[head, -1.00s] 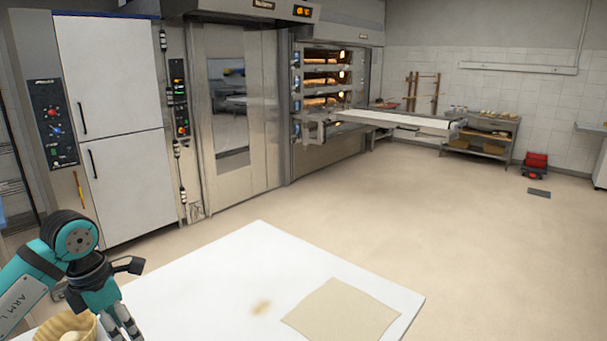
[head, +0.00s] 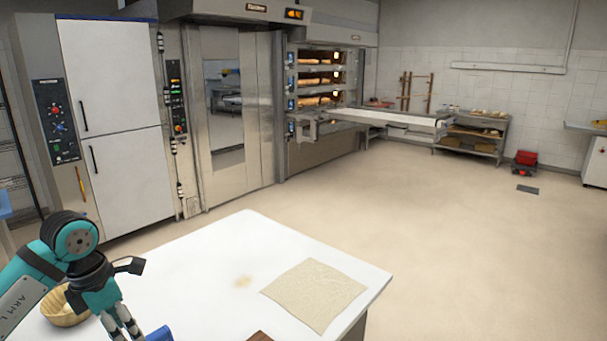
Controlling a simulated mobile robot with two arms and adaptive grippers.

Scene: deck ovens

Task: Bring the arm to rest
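My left arm comes in at the lower left of the head view. Its gripper (head: 124,327) points down over the near left part of the white table (head: 205,262). The fingertips reach the bottom edge of the picture, and I cannot tell whether they are apart or closed. A round basket (head: 62,312) stands on the table just left of the gripper, partly hidden behind the arm. My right arm and gripper are not in view.
A beige cloth (head: 315,293) lies flat on the table. A blue thing (head: 160,334) and a brown thing (head: 260,337) show at the bottom edge. Ovens (head: 320,85) and a loader (head: 375,118) stand behind. The floor (head: 430,220) to the right is clear.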

